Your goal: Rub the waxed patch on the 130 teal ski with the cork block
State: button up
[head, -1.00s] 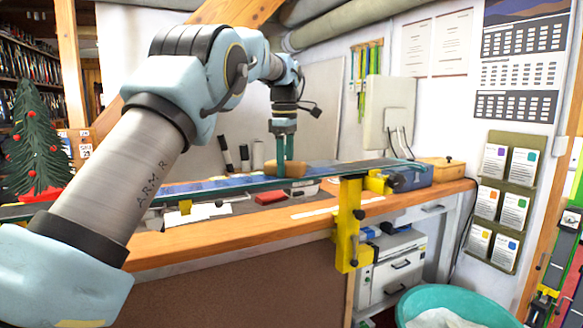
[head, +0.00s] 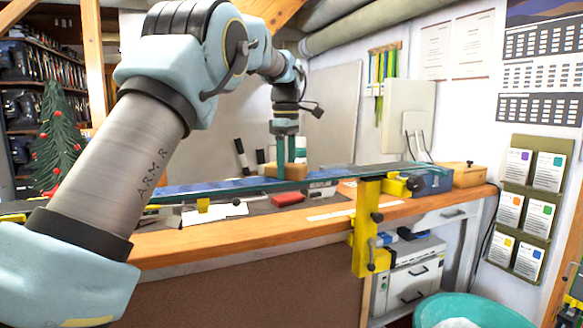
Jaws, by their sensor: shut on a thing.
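The ski (head: 345,172) lies base-up and lengthwise along the bench, with teal edges and a dark and blue surface. My gripper (head: 285,165) points down in the middle of the head view, shut on the tan cork block (head: 298,171). The block sits on the ski's upper surface, or so close that no gap shows. A bluer stretch of ski (head: 215,187) runs left of the block. I cannot make out the edge of a waxed patch or a number on the ski. My arm hides part of the ski's left end.
A yellow clamp (head: 366,230) holds the ski at the bench's front edge. A blue box (head: 430,180) and a wooden box (head: 468,175) stand at the right end. Dark bottles (head: 241,155) stand behind the ski. A teal bin (head: 470,308) is on the floor at lower right.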

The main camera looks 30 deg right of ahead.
aim_at(177, 190)
jog(key=shift+w+a+f+b, duration=0.1)
jog(key=shift+a+b, duration=0.15)
jog(key=shift+a, duration=1)
jog(key=shift+w+a+f+b, duration=0.1)
jog(key=shift+a+b, duration=0.1)
jog(key=shift+a, duration=1.05)
jog(key=shift+w+a+r, duration=0.1)
jog(key=shift+w+a, duration=0.05)
jog(key=shift+a, duration=1.1)
jog(key=shift+w+a+r, duration=0.1)
jog(key=shift+a, duration=1.1)
jog(key=shift+w+a+f, duration=0.1)
jog(key=shift+a+f, duration=0.05)
jog(key=shift+a, duration=0.95)
jog(key=shift+w+a+f, duration=0.1)
jog(key=shift+a, duration=1)
